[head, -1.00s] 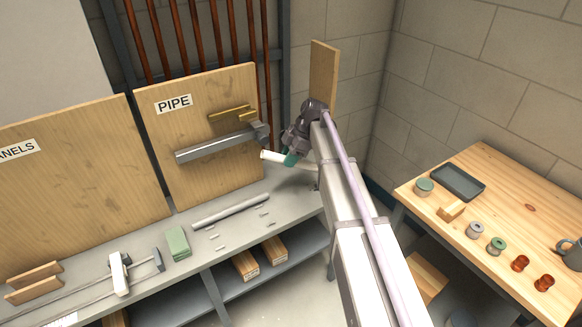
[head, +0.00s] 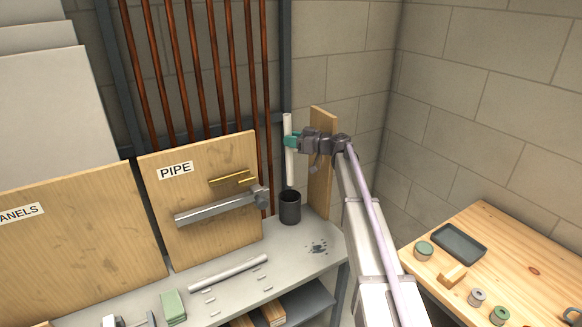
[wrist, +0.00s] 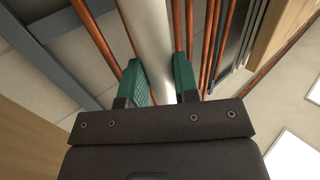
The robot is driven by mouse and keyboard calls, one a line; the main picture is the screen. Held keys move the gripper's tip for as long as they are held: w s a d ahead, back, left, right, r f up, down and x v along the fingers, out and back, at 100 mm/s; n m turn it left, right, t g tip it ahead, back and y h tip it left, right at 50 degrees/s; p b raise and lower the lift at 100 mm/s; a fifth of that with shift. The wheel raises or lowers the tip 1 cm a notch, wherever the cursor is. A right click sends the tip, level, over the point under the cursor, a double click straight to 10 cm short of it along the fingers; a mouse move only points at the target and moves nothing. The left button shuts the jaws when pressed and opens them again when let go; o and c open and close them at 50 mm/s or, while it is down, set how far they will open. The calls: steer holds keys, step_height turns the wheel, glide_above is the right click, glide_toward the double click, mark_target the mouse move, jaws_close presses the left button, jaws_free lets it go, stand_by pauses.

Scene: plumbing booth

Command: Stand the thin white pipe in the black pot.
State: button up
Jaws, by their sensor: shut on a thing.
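The thin white pipe (head: 289,165) is upright in the head view, its lower end just above the mouth of the black pot (head: 290,208). It looks lined up with the pot, but I cannot tell whether the end is inside the rim. My gripper (head: 290,141) is shut on the pipe around its middle. In the wrist view the pipe (wrist: 148,35) runs between the green fingers of my gripper (wrist: 160,82). The black pot stands on the grey bench near its back right end. The pot's inside is mostly hidden.
The PIPE board (head: 200,200) with a grey clamp bar stands left of the pot. A wooden post (head: 321,180) is close on its right. Copper pipes (head: 215,80) run up the wall behind. A grey pipe (head: 228,273) lies on the grey bench (head: 310,262).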

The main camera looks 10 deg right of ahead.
step_height(320, 180, down, 14)
steer(key=w+b, duration=0.1)
steer(key=b, duration=1.3)
steer(key=shift+d+r+t+b, duration=0.2)
steer(key=shift+d+t+b, duration=0.1)
steer(key=shift+d+t, duration=0.1)
steer(key=o, duration=1.1)
steer(key=shift+r, duration=0.15)
step_height(320, 180, up, 10)
steer(key=p, duration=1)
